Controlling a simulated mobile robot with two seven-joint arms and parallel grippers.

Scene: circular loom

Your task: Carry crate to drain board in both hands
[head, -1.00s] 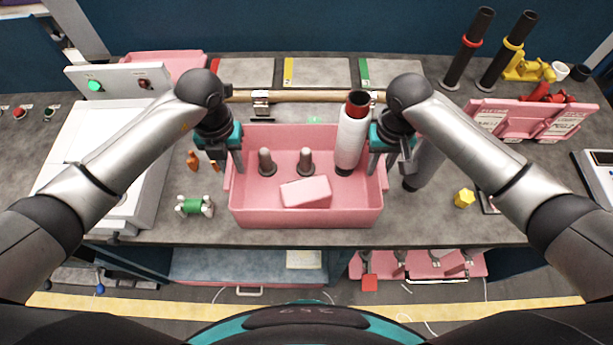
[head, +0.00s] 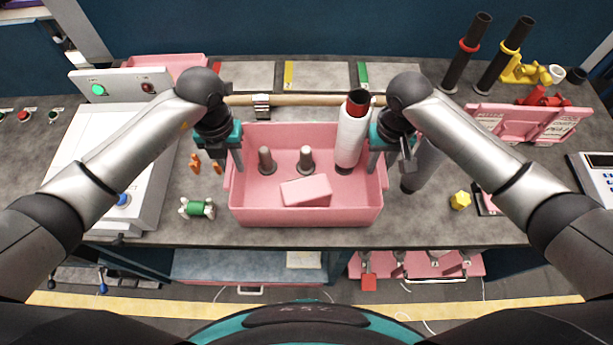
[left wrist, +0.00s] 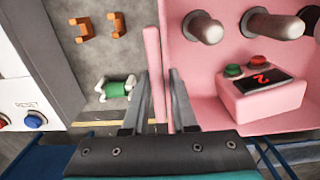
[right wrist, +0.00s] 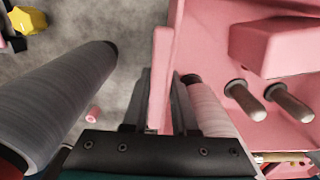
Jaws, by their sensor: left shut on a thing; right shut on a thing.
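The pink crate (head: 305,217) is level in front of me in the head view. It holds two grey pegs (head: 265,160), a pink block (head: 306,190) and a white spool with a red top (head: 351,138). My left gripper (head: 238,164) is shut on the crate's left wall, which shows between its fingers in the left wrist view (left wrist: 154,75). My right gripper (head: 374,164) is shut on the right wall, also between its fingers in the right wrist view (right wrist: 160,75). The gap under the crate is hidden. I cannot tell which surface is the drain board.
A grey spool (head: 425,163) stands close to the crate's right. A green bobbin (head: 197,208) and orange clips (head: 196,163) lie to the left, beside a white machine (head: 110,165). A wooden bar (head: 300,100) runs behind the crate. A yellow knob (head: 460,200) lies to the right.

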